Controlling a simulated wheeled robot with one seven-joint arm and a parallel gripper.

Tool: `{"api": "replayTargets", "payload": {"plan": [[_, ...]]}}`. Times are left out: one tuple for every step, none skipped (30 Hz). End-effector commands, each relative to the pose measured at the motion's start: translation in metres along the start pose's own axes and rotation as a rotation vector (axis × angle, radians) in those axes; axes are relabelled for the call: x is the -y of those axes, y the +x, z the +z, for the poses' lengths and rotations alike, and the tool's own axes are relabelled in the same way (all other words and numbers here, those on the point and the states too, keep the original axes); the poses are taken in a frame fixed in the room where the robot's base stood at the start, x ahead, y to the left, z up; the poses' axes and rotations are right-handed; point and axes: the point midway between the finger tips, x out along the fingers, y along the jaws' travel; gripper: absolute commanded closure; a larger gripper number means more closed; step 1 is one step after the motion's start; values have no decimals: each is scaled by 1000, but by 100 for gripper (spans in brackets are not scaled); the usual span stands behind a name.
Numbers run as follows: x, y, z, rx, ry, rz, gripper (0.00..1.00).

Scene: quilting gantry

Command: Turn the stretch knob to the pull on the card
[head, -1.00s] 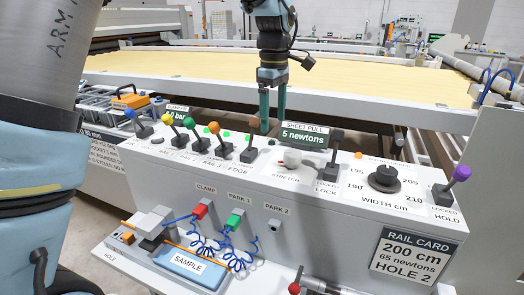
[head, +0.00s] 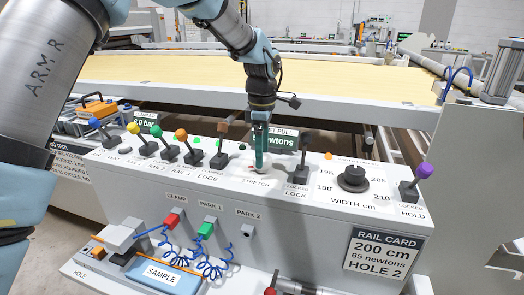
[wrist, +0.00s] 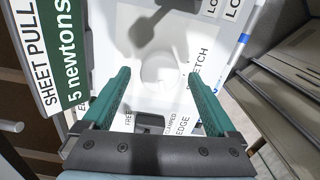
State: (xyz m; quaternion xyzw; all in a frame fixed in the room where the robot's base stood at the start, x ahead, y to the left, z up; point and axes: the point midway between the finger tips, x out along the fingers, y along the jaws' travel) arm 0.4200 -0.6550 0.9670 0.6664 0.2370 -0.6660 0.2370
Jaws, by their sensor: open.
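The pale stretch knob (wrist: 160,71) is in the middle of the wrist view, between the tips of my two green fingers. My gripper (wrist: 159,75) is open, with a gap visible on both sides of the knob. In the head view my gripper (head: 259,165) points down at the panel by the STRETCH label and hides most of the knob. The sheet pull display (wrist: 60,60) reads 5 newtons; my gripper partly covers it in the head view (head: 287,140). The rail card (head: 388,250) on the panel front reads 200 cm, 65 newtons, hole 2.
The black lock lever (head: 303,155) stands close right of my gripper. Several coloured-knob levers (head: 165,150) stand to its left. The black width dial (head: 353,179) and purple hold lever (head: 420,178) are further right. The cream sheet (head: 160,72) lies behind the panel.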

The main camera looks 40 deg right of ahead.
Motion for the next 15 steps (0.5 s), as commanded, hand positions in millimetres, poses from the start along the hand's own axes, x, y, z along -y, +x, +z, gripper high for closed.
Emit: {"api": "replayTargets", "payload": {"plan": [[1,4,0,0,0,-3,7],[1,6,0,0,0,-3,7],[1,7,0,0,0,-2,7],[1,8,0,0,1,-1,7],[0,9,0,1,1,-1,7],[0,9,0,1,1,0,7],[0,9,0,1,1,0,7],[0,9,0,1,1,0,7],[0,9,0,1,1,0,7],[0,9,0,1,1,0,7],[0,9,0,1,1,0,7],[0,9,0,1,1,0,7],[0,9,0,1,1,0,11],[0,9,0,1,1,0,14],[0,9,0,1,1,0,19]]}}
